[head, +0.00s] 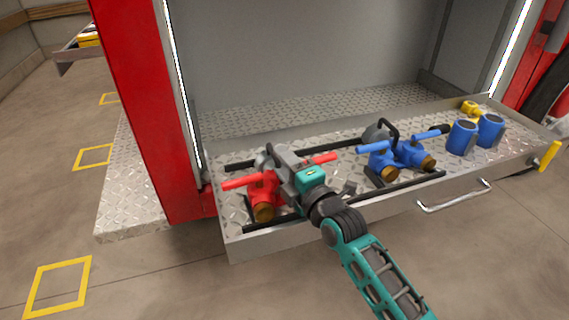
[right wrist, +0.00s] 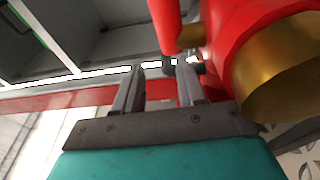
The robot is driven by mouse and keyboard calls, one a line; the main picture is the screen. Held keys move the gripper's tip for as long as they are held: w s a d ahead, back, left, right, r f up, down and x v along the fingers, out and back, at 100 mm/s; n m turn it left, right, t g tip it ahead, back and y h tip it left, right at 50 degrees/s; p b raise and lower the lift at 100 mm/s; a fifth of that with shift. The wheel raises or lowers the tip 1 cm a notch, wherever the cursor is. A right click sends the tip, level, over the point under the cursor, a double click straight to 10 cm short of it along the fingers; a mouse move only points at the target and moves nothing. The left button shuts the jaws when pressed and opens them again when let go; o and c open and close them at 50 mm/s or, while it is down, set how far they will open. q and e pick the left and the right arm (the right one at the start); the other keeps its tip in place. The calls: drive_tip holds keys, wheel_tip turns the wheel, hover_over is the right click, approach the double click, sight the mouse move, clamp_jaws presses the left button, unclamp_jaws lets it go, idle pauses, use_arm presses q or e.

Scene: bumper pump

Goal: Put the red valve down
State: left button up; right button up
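The red valve (head: 262,190) has red lever handles and a brass outlet. It stands upright at the left end of the pulled-out metal drawer, between black rails, and appears to rest on the drawer floor. My right gripper (head: 268,158) is over its top and hides part of it. In the right wrist view, the two fingers (right wrist: 157,88) are apart with a clear gap between them. The red valve (right wrist: 235,45) is close beside the right finger, its brass outlet at the right edge. Whether that finger touches it is unclear. My left gripper is not in view.
The drawer (head: 330,228) also holds a blue valve (head: 385,160) with a black carry handle, right of the red one, and blue cylinders (head: 462,138) further right. A red cabinet post (head: 155,110) stands on the left. The drawer has a front handle (head: 455,198).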

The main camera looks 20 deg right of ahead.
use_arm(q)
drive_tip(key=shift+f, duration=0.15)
use_arm(e)
drive_tip(key=shift+r, duration=0.1)
use_arm(q)
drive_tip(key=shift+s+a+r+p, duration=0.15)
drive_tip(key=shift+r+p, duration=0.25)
drive_tip(key=shift+p, duration=0.2)
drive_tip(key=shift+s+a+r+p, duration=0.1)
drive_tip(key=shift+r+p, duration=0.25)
drive_tip(key=shift+p, duration=0.25)
use_arm(e)
drive_tip(key=v, duration=1.2)
drive_tip(key=shift+s, duration=0.1)
